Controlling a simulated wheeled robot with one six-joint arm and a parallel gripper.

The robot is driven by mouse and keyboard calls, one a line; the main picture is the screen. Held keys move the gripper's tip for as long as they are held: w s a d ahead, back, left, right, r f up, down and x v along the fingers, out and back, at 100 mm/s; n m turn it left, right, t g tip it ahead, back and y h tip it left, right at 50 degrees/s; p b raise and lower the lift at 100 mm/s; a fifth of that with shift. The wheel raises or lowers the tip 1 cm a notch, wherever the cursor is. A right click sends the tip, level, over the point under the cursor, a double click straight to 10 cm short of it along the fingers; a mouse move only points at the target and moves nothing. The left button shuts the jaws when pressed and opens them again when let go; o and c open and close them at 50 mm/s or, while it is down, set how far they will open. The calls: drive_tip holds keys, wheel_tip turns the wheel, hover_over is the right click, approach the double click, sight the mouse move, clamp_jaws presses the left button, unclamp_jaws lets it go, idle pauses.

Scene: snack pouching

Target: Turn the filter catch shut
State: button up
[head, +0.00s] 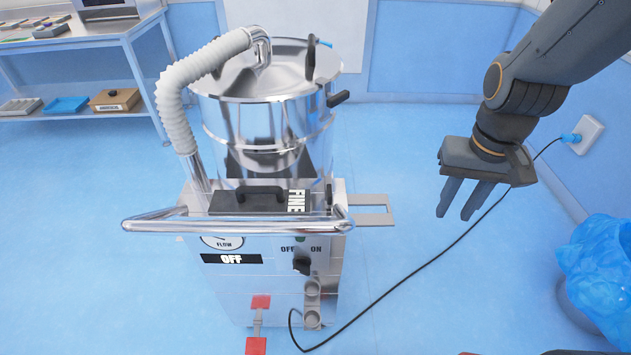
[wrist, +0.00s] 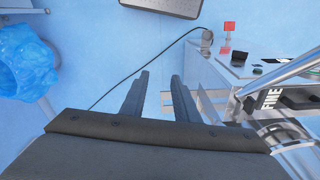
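The steel vacuum unit (head: 265,125) stands left of centre in the head view. A dark filter drawer (head: 232,203) with a black handle and a FINE label (head: 296,201) sits at its front, below the drum. A small black upright piece at the drawer's right end, seemingly the catch (head: 329,194), shows in the head view; whether it is shut I cannot tell. The FINE label also shows at the right of the wrist view (wrist: 270,98). My gripper (head: 453,217) is right of the unit, pointing down, apart from everything. Its fingers (wrist: 160,76) are parted and empty.
A chrome push bar (head: 235,226) crosses in front of the drawer. A grey bracket (head: 373,217) juts from the unit's right side. A black cable (head: 420,268) runs to a wall socket (head: 585,135). A blue-bagged bin (head: 600,265) stands at right.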

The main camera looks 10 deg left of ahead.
drive_tip(key=w+a+n, duration=0.1)
drive_tip(key=w+a, duration=0.2)
drive_tip(key=a, duration=0.4)
drive_tip(key=w+a, duration=0.3)
drive_tip(key=a, duration=0.4)
drive_tip(key=r+n, duration=0.1)
hover_over(329, 190)
drive_tip(key=shift+d+r+g, duration=0.1)
drive_tip(key=shift+d+g, duration=0.1)
drive_tip(key=shift+g, duration=0.2)
drive_tip(key=shift+a+f, duration=0.2)
drive_tip(key=shift+f, duration=0.05)
wheel_tip(329, 190, down, 7)
drive_tip(key=shift+f+p, duration=0.15)
drive_tip(key=shift+p, duration=0.3)
clamp_jaws()
